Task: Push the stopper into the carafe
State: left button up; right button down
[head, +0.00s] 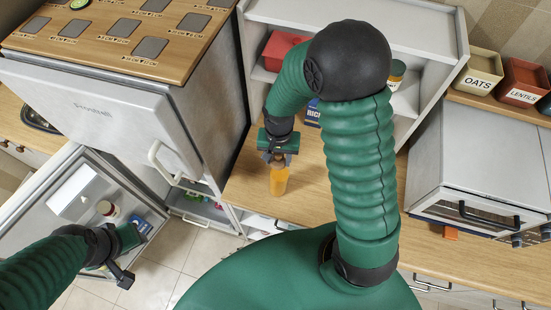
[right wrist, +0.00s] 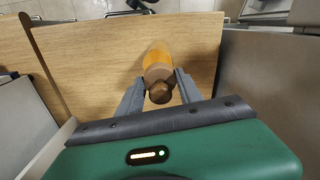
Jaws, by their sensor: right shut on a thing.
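The carafe (head: 279,182), filled with orange, stands upright on the wooden worktop in the head view. It also shows in the right wrist view (right wrist: 158,53). The brown stopper (right wrist: 160,92), with a round knob, is at the mouth of the carafe, in line with it. My right gripper (right wrist: 160,84) points down over the carafe and is shut on the stopper, one finger on each side. How deep the stopper sits in the neck is hidden. My left gripper (head: 128,259) is at the lower left, away from the carafe, by the open fridge door; its jaw opening is unclear.
The fridge (head: 110,110) stands left, its door open with items on its shelves. A white shelf unit (head: 345,22) rises behind the carafe. A grey oven (head: 480,160) is at right, with bins marked oats (head: 478,75) and lentils (head: 522,82) behind. Worktop around the carafe is clear.

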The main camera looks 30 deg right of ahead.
jog(key=shift+s+f, duration=0.2)
jog(key=shift+s, duration=0.2)
jog(key=shift+d+f, duration=0.1)
jog(key=shift+d, duration=0.15)
jog(key=shift+s+d, duration=0.1)
jog(key=shift+d, duration=0.2)
pick_arm(q)
jog(key=shift+s+a+f, duration=0.1)
jog(key=shift+a+f, duration=0.05)
jog(key=shift+a, duration=0.05)
jog(key=shift+a, duration=0.1)
pick_arm(e)
jog(key=shift+a, duration=0.15)
